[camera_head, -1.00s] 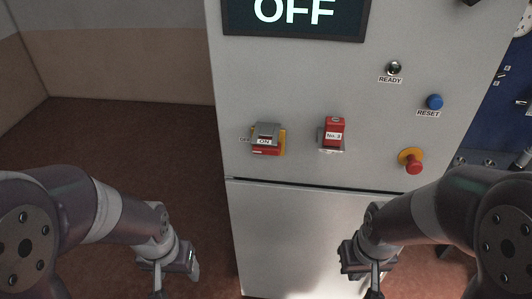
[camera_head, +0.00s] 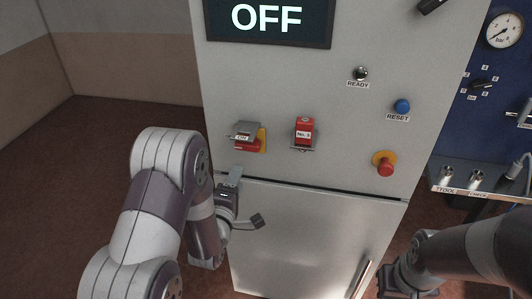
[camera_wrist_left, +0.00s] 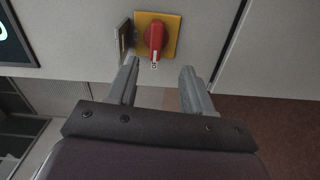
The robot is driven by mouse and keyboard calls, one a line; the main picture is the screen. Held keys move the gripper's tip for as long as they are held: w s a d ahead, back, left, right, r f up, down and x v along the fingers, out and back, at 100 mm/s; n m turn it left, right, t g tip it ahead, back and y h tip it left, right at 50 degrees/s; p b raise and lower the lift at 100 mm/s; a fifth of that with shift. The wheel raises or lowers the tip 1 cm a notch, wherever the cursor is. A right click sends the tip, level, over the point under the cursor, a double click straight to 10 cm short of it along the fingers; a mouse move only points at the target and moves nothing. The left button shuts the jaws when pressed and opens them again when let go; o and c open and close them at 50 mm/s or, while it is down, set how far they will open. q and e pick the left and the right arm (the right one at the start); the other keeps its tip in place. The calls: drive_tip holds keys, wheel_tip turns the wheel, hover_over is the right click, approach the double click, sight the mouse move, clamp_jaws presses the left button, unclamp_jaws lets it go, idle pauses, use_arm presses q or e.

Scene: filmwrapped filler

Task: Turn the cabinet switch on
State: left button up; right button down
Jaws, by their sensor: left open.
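The cabinet switch (camera_head: 250,146) is a red rotary knob on a yellow plate on the grey cabinet front, with a grey flap marked ON standing out over it. In the left wrist view the red knob (camera_wrist_left: 155,36) shows uncovered, and the flap (camera_wrist_left: 124,38) stands out beside the plate. My left gripper (camera_head: 245,198) is open and empty, just below the switch. In the left wrist view its fingers (camera_wrist_left: 159,72) are spread below the knob, apart from it. My right gripper (camera_head: 398,280) is low at the right, its fingers not clear.
The display (camera_head: 268,20) reads OFF. A red No. 3 device (camera_head: 304,132), a red mushroom button (camera_head: 385,167), a blue RESET button (camera_head: 402,106) and a READY lamp (camera_head: 361,73) share the cabinet front. A blue panel with a gauge (camera_head: 505,30) stands at the right.

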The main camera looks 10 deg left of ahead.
use_arm(q)
drive_tip(key=n+p, duration=0.1)
drive_tip(key=p, duration=0.1)
approach(247, 149)
drive_tip(key=w+p, duration=0.3)
drive_tip(key=w, duration=0.6)
drive_tip(key=shift+w, duration=0.1)
drive_tip(key=shift+w+a+f, duration=0.1)
drive_tip(key=shift+w+f, duration=0.05)
drive_tip(key=shift+w, duration=0.2)
use_arm(e)
drive_tip(key=r, duration=0.2)
drive_tip(key=a+r, duration=0.1)
drive_tip(key=r, duration=0.2)
drive_tip(key=shift+w, duration=0.2)
drive_tip(key=shift+d, duration=0.1)
use_arm(q)
clamp_jaws()
